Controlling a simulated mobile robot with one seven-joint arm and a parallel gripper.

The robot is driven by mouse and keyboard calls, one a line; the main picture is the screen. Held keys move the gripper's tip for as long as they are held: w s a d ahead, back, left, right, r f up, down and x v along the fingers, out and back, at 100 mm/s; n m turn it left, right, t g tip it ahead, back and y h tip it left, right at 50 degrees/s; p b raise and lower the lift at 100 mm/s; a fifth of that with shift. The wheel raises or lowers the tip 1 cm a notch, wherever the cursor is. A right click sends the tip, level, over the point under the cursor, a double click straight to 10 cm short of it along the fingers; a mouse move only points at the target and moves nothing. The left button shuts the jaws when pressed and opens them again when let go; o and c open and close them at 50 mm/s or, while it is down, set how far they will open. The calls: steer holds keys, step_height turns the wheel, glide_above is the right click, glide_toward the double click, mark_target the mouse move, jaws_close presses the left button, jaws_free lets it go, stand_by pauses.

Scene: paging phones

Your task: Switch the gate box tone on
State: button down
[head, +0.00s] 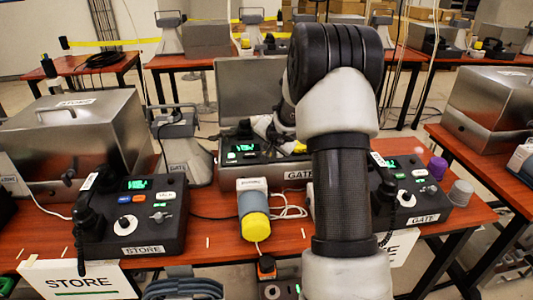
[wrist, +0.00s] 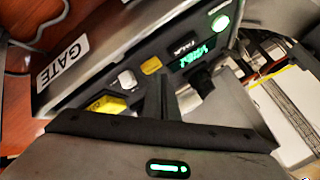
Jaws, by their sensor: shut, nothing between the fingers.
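The gate box (head: 240,180) is an open metal case with its lid raised, in the middle of the table, with a GATE label on its front. In the wrist view its panel shows the GATE label (wrist: 62,64), a white knob (wrist: 127,79), a yellow button (wrist: 152,65), a black TALK button (wrist: 182,49), a green display (wrist: 195,57) and a lit green round light (wrist: 221,22). I cannot tell which control is the tone switch. My gripper (head: 276,130) is shut and empty over the panel; its dark fingers (wrist: 184,84) cover part of it. Contact is unclear.
A STORE phone (head: 140,215) stands at left and another GATE phone (head: 405,190) at right, partly behind my arm. A grey and yellow device (head: 254,215) lies in front of the box. A grey horn speaker (head: 178,145) stands left of it. Cables cross the table.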

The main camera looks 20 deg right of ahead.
stand_by(0.4)
steer(key=shift+f+b, duration=0.5)
steer(key=shift+b, duration=0.1)
steer(key=shift+r, duration=0.1)
steer(key=shift+r+p, duration=0.4)
step_height(320, 180, up, 6)
steer(key=p, duration=0.5)
